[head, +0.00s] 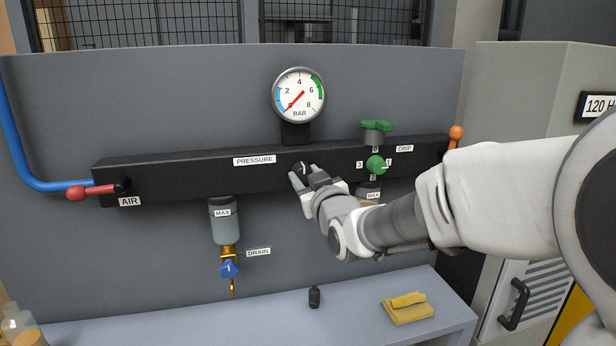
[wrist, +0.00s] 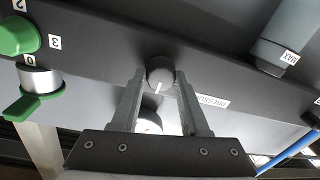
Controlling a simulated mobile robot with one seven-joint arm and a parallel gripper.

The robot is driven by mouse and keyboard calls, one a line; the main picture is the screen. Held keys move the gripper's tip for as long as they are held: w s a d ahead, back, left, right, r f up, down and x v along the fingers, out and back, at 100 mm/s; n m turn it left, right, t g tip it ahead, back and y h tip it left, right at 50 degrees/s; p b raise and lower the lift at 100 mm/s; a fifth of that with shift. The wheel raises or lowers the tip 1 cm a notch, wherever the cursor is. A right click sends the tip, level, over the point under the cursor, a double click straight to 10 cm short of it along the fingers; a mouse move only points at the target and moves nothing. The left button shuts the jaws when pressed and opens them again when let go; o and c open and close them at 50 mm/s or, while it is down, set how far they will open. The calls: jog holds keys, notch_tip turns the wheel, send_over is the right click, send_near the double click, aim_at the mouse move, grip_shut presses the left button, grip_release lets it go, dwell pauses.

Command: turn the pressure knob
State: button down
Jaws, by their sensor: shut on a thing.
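The pressure knob (wrist: 160,72) is a dark round knob with a white mark on the black manifold bar (head: 215,172). My gripper (head: 299,178) is at the bar, right of the PRESSURE label (head: 254,160). In the wrist view my gripper's fingers (wrist: 160,80) stand on both sides of the knob, shut on it. In the head view the fingers mostly hide the knob. The pressure gauge (head: 299,95) is above the bar, its red needle pointing to the lower left, near zero.
A green drip knob (head: 375,165) and a green top knob (head: 376,126) are close to the right of my gripper. A red air lever (head: 77,192) is at left. A blue drain valve (head: 229,269) hangs below.

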jog(key=m+b, duration=0.2)
jog(key=m, duration=0.1)
jog(key=shift+f, duration=0.15)
jog(key=m+b, duration=0.1)
jog(key=m, duration=0.2)
jog(key=shift+m+b, duration=0.4)
jog(key=m+b, duration=0.1)
jog(key=m, duration=0.2)
jog(key=shift+m+t, duration=0.3)
jog(key=shift+m+b, duration=0.85)
jog(key=shift+m, duration=0.75)
jog(key=shift+h, duration=0.4)
jog(key=shift+c, duration=2)
grip_release()
